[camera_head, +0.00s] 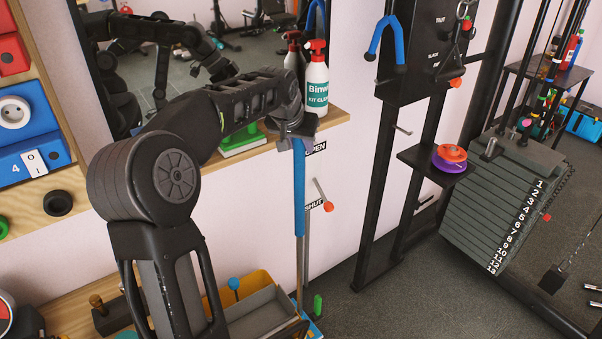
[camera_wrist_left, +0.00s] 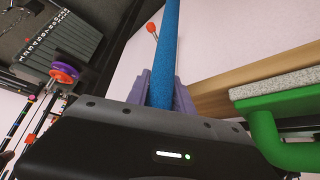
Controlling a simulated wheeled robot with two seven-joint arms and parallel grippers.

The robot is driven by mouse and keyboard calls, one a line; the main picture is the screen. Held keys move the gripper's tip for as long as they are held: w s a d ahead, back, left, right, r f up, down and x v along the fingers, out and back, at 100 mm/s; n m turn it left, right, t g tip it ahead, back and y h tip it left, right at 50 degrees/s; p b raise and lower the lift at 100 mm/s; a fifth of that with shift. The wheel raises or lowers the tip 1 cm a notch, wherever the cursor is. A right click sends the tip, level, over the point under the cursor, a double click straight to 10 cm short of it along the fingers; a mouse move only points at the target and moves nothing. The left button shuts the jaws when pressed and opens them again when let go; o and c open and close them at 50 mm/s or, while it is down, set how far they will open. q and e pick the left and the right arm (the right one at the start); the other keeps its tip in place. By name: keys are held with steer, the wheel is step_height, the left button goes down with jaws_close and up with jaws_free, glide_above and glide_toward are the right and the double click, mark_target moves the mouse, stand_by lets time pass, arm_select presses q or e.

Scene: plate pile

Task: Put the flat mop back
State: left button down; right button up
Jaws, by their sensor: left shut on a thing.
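The flat mop (camera_head: 299,190) has a blue grip on its upper handle and stands close to upright beside the white wall. My left gripper (camera_head: 299,133) is shut on it near the top of the blue grip. In the left wrist view the blue handle (camera_wrist_left: 165,50) runs between the two fingers of the left gripper (camera_wrist_left: 160,92). The mop's lower end is near the floor, by a bin, and its head is not clear to see. My right gripper is in neither view.
A wooden shelf (camera_head: 338,116) with a spray bottle (camera_head: 317,85) is right behind the gripper. A red-knobbed lever (camera_head: 327,205) sticks out of the wall close to the handle. A yellow and grey bin (camera_head: 250,300) stands below. A weight machine (camera_head: 505,200) stands to the right, with open floor before it.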

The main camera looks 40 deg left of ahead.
mark_target(301, 162)
arm_select(q)
steer(key=shift+w+f, duration=0.1)
steer(key=shift+f, duration=0.75)
steer(key=shift+f, duration=1.9)
steer(key=shift+f+b, duration=0.1)
steer(key=shift+b, duration=0.2)
steer(key=c, duration=1.1)
jaws_free()
steer(key=shift+f, duration=0.1)
